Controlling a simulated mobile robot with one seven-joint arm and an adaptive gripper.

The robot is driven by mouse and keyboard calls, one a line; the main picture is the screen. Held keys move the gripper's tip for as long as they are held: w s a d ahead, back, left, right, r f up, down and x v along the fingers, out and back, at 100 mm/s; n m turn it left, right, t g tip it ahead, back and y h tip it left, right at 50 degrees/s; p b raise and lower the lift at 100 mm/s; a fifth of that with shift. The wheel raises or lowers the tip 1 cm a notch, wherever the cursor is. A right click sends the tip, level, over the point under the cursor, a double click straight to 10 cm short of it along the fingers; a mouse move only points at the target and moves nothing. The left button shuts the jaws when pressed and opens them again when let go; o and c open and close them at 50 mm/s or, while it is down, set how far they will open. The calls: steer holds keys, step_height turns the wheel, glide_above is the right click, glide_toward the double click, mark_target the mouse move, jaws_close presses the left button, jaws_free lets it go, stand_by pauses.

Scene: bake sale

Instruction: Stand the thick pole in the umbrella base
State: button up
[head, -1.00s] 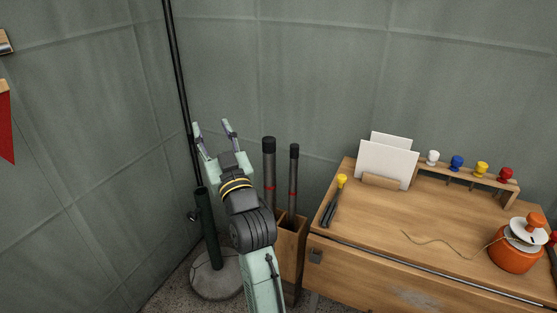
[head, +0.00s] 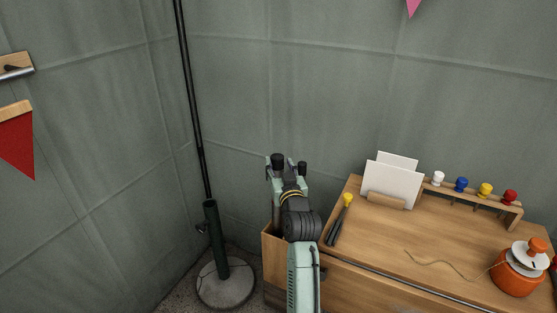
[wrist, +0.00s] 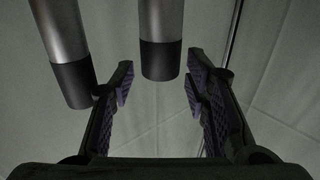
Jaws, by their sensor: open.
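The thick pole (head: 277,160), grey with a black cap, stands upright in a wooden box (head: 273,252). My gripper (head: 285,173) is open at the top of the poles. In the wrist view the thick pole (wrist: 161,40) appears between the open fingers (wrist: 160,88), with gaps on both sides. The thinner pole (head: 302,168) stands to its right and shows at the left in the wrist view (wrist: 66,50), outside the fingers. The umbrella base, a round grey slab (head: 226,288) with an upright dark green tube (head: 215,240), stands on the floor to the left.
A slim black pole (head: 190,90) rises in the corner behind the tube; its lower end is hidden.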

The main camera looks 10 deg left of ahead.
steer(key=shift+x, duration=1.3)
steer(key=shift+c, duration=0.2)
jaws_close()
steer(key=shift+r, duration=0.2)
steer(key=shift+r+p, duration=3.7)
steer(key=shift+r, duration=1.2)
